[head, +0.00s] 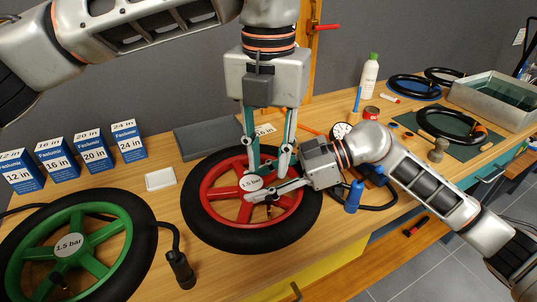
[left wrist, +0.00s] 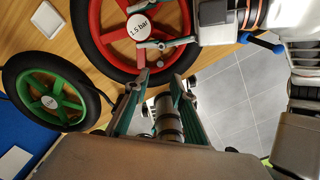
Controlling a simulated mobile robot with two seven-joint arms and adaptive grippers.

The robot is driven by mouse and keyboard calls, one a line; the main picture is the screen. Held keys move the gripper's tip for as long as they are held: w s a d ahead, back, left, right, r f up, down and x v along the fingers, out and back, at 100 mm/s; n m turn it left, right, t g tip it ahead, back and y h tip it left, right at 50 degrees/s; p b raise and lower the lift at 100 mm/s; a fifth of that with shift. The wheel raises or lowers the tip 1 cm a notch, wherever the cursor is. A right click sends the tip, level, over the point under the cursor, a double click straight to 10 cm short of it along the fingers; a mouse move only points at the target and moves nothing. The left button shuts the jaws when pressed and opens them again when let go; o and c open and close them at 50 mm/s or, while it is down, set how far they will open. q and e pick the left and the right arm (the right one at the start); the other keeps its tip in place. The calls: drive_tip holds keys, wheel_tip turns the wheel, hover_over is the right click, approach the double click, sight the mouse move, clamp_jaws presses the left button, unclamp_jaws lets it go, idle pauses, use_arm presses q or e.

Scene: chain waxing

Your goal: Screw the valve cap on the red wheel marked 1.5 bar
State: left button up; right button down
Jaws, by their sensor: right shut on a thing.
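The red wheel (head: 222,219) with a black tyre lies flat on the bench, its white hub label reading 1.5 bar (head: 251,183). It also shows in the left wrist view (left wrist: 95,18). My left gripper (head: 269,174) points down above the wheel, right of the hub, fingers apart and nothing between them; its fingers show apart in the left wrist view (left wrist: 156,90). My right gripper (head: 250,192) reaches in from the right, low over the wheel beside the hub.
A green wheel (head: 27,240), also marked 1.5 bar, lies at the left front by a black hand pump (head: 181,269). Blue tube boxes (head: 92,151) stand behind. A blue-handled tool (head: 354,197) is right of the red wheel. Black tubes and a metal tray (head: 490,114) fill the far right.

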sight(269, 198)
drive_tip(key=shift+f, duration=0.25)
use_arm(q)
drive_tip(key=shift+f, duration=4.05)
drive_tip(key=shift+c, duration=0.4)
clamp_jaws()
drive_tip(key=shift+o, duration=1)
unclamp_jaws()
